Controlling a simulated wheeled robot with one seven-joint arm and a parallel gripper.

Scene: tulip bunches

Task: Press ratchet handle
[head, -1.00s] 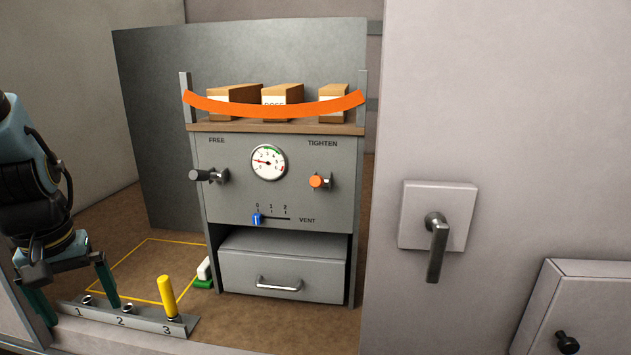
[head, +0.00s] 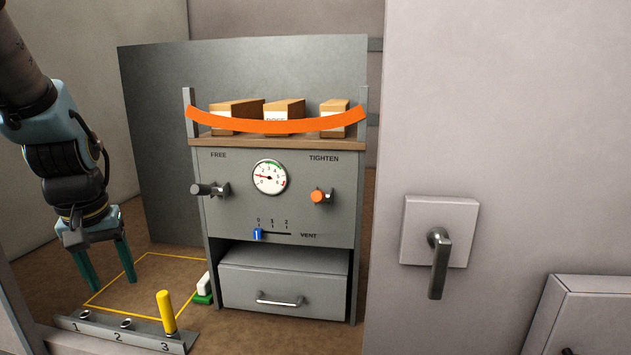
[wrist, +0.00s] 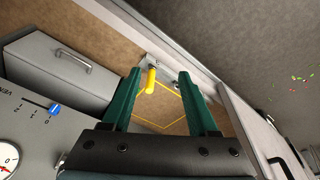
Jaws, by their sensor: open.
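The grey cabinet (head: 230,225) carries two handles on its front. A dark grey handle (head: 205,190) sits under the word FREE. An orange-tipped handle (head: 319,196) sits under the word TIGHTEN. A round gauge (head: 269,177) is between them, its needle pointing left. An orange strap (head: 275,125) sags across the boxes on the top shelf. My gripper (head: 108,282) is open and empty, pointing down left of the cabinet, apart from both handles. In the wrist view its green fingers (wrist: 158,100) are spread with nothing between them; neither handle shows there.
A blue vent slider (head: 257,234) is at 0. A yellow peg (head: 166,312) stands in slot 3 of a numbered rail (head: 95,330). A drawer (head: 285,280) is shut. A wall with a lever handle (head: 439,262) stands right. The yellow-outlined floor area is bare.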

